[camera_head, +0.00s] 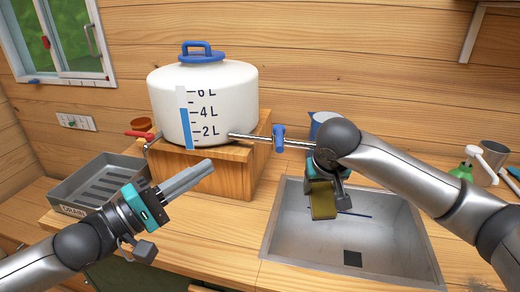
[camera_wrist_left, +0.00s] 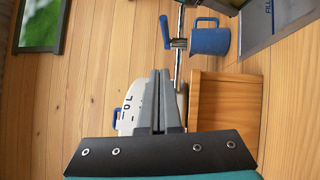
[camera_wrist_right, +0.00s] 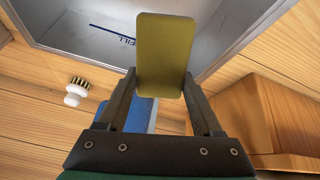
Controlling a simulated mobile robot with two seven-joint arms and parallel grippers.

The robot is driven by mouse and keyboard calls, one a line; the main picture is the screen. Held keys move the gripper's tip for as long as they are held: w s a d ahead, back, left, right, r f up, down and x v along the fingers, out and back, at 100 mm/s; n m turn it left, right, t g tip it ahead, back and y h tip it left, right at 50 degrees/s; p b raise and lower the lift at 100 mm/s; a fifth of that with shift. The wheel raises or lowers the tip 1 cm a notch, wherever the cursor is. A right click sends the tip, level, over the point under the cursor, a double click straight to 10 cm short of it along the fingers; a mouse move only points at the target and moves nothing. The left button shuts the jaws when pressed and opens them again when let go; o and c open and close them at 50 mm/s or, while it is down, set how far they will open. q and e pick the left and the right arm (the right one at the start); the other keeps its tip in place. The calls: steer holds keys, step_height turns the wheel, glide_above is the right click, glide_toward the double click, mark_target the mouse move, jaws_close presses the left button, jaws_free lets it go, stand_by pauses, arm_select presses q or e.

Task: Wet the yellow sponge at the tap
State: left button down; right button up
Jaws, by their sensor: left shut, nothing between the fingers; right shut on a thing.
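The olive-yellow sponge (camera_head: 323,203) is held over the left back part of the metal sink (camera_head: 275,240); it also shows in the right wrist view (camera_wrist_right: 165,55). My right gripper (camera_wrist_right: 163,100) is shut on it. The tap is a metal spout with a blue lever (camera_head: 278,139), running right from the white water tank (camera_head: 232,88). My right arm hides the spout's end. No water shows running. My left gripper (camera_head: 208,165) is shut and empty, in front of the tank's wooden stand. The lever (camera_wrist_left: 166,33) shows beyond its fingers in the left wrist view.
A grey drain tray (camera_head: 75,208) sits at left, below a red-handled tap (camera_head: 138,134). The wooden stand (camera_head: 200,172) holds the tank. A blue jug (camera_wrist_left: 210,39) stands behind the spout. A brush (camera_wrist_right: 76,90) and a green bottle (camera_head: 462,171) are at the sides.

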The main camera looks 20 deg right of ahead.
arm_select(q)
steer(key=f+n, duration=0.1)
glide_toward(279, 138)
steer(key=w+d, duration=0.4)
steer(key=shift+s+d+r, duration=0.1)
steer(key=shift+s+d, duration=0.35)
steer(key=shift+s+d+r+n+t+y, duration=0.1)
steer(key=shift+s+d+n+t+y, duration=0.5)
steer(key=shift+t, duration=0.3)
steer(key=shift+w, duration=0.2)
